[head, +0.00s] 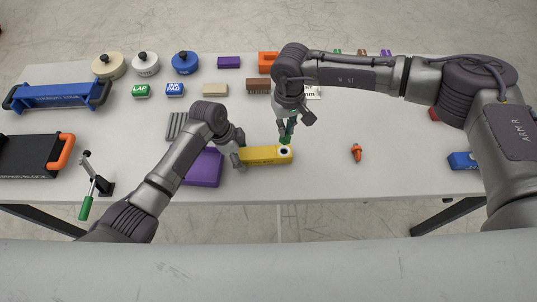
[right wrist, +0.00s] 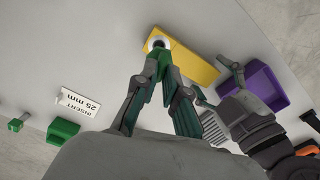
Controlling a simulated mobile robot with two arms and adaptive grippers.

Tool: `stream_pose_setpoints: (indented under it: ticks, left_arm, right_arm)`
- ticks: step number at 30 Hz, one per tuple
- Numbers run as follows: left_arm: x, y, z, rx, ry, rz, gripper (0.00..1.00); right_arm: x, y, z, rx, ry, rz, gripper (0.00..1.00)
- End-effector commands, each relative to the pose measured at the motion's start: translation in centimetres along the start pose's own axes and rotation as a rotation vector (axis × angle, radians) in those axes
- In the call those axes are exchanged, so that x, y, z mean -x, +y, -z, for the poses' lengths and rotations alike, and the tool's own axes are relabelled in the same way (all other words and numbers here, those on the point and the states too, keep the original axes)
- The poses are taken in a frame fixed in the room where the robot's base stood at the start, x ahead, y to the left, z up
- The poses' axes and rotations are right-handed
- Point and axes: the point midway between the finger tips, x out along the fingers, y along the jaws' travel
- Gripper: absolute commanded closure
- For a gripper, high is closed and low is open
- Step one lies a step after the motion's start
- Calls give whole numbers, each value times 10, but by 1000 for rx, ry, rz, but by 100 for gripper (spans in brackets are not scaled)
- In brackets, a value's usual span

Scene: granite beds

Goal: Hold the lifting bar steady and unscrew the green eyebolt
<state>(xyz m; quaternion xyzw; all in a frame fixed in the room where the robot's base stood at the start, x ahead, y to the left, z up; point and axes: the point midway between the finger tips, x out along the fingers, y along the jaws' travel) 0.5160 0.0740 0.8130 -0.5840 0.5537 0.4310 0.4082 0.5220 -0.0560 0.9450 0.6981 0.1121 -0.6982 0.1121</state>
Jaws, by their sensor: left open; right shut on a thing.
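The yellow lifting bar (head: 262,157) lies near the front edge of the table. Its right end has a dark hole with a pale ring, which also shows on the bar (right wrist: 190,62) in the right wrist view. My right gripper (head: 287,134) is shut on the green eyebolt (head: 286,140), just above that end. The eyebolt (right wrist: 163,66) overlaps the hole in the right wrist view; I cannot tell whether its tip is clear of it. My left gripper (head: 238,156) is open at the bar's left end, its fingers close around it.
A purple tray (head: 203,168) stands just left of the bar, by my left arm. An orange eyebolt (head: 357,153) stands on clear table to the right. A clamp with a green handle (head: 86,207) is at the front left edge. A blue block (head: 463,160) lies far right.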

Motion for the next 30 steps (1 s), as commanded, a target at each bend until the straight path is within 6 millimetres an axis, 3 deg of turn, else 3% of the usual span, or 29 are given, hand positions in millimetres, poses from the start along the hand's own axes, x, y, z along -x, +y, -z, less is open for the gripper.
stream_pose_setpoints:
  ticks: [5,18,24,30]
  left_arm:
    - [16,-1,0,-1,1,3,23]
    - [103,-1,-1,0,0,2,23]
    - [118,-1,0,1,0,1,23]
    - [120,0,0,1,0,0,23]
  right_arm:
    - [0,0,0,0,0,0,100]
    - [0,0,0,0,0,0,100]
    - [0,0,0,0,0,0,100]
    - [0,0,0,0,0,0,100]
